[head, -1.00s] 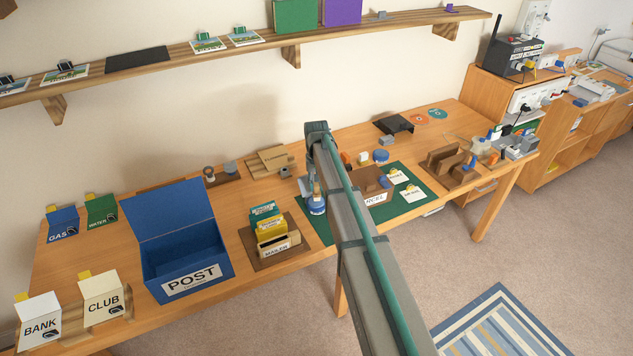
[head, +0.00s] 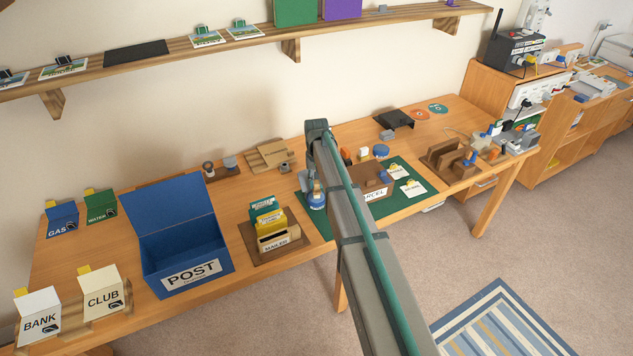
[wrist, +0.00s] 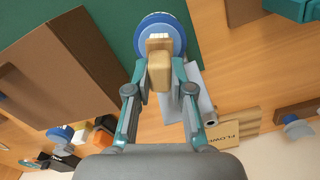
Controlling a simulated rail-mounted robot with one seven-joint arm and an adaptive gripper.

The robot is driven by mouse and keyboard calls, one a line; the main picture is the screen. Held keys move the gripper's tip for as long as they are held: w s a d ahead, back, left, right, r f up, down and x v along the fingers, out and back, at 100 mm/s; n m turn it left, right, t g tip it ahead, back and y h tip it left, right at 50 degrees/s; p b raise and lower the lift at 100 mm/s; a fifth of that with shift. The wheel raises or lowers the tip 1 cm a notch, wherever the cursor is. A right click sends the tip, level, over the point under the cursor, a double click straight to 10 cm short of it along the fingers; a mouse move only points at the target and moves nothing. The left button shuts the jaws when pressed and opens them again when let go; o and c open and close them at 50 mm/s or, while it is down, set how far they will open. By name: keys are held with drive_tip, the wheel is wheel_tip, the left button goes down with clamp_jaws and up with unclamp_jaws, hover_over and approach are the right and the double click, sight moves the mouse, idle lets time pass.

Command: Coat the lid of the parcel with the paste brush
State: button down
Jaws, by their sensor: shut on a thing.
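The paste brush (wrist: 160,70) has a wooden handle block and pale bristles. My gripper (wrist: 160,76) is shut on its handle in the wrist view. The bristles overlap a round blue pot (wrist: 176,22); how deep they sit in it I cannot tell. In the head view the blue pot (head: 317,202) stands on the green mat, just below my gripper, which my arm partly hides. The parcel (head: 373,194) is a brown box with a white label, on the mat right of my arm. The brown box at left in the wrist view (wrist: 62,70) seems to be it.
The green mat (head: 420,182) also holds white cards. A mailer rack (head: 277,243) and blue POST box (head: 190,274) stand to the left. A brown slotted stand (head: 452,165) is to the right. A shelf (head: 270,40) runs above along the wall.

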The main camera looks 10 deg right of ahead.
sight(317, 182)
drive_tip(key=shift+f, duration=0.55)
idle(1.4)
drive_tip(key=shift+r, duration=0.15)
drive_tip(key=shift+r+p, duration=1.5)
drive_tip(key=shift+r, duration=1.9)
drive_tip(key=shift+s, duration=0.1)
